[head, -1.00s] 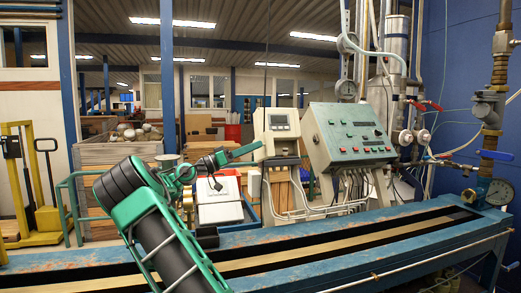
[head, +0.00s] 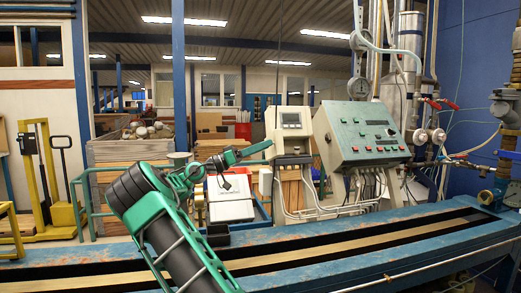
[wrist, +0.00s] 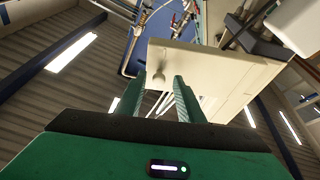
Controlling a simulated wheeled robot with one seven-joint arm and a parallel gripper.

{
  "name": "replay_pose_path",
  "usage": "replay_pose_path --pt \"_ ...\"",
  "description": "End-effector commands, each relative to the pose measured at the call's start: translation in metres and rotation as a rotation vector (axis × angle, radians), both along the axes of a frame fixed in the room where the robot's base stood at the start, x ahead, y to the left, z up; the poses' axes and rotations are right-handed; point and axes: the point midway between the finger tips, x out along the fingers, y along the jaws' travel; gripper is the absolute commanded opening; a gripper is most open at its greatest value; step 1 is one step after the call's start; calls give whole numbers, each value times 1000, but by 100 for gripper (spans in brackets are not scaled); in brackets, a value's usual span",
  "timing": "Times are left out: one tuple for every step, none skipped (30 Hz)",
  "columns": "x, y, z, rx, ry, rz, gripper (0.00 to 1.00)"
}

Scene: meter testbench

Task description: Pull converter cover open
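The converter (head: 290,122) is a cream box with a small display on its sloped front, standing on a wooden post beside the bench. Whether its cover is ajar cannot be told. My green gripper (head: 269,146) reaches from the left to the converter's left front side; its fingertips are too small there to judge contact. In the wrist view, my gripper (wrist: 158,80) has its two green fingers apart, with a gap between them. A cream panel (wrist: 215,72), apparently the converter's, lies just beyond the fingertips, with a dark shadow on it. Nothing is visibly held.
A grey-green control panel (head: 361,134) with red buttons stands right of the converter. The blue bench (head: 420,222) runs across the front. Pipes and valves (head: 430,135) are at right.

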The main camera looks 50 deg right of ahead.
Motion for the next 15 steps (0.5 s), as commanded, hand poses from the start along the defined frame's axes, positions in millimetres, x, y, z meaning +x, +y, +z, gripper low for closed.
replay_pose_path --pt "0 0 0 -1 0 1 34" --pt "0 0 0 -1 0 1 34" --pt "1 1 0 -1 0 1 34" --pt "1 2 0 -2 0 0 34" --pt "2 3 0 -2 0 0 34" --pt "4 5 -2 -2 0 0 34" --pt "6 8 -3 -2 2 1 34" --pt "8 11 -4 -2 3 2 34" --pt "12 16 -6 -3 3 3 34" --pt "14 20 -8 -3 2 3 34" --pt "17 24 -9 -4 2 3 34" --pt "21 30 -12 -3 4 4 34" --pt "25 35 -14 -3 2 4 34" --pt "27 39 -16 -4 3 3 34" --pt "32 46 -19 -3 2 4 34"
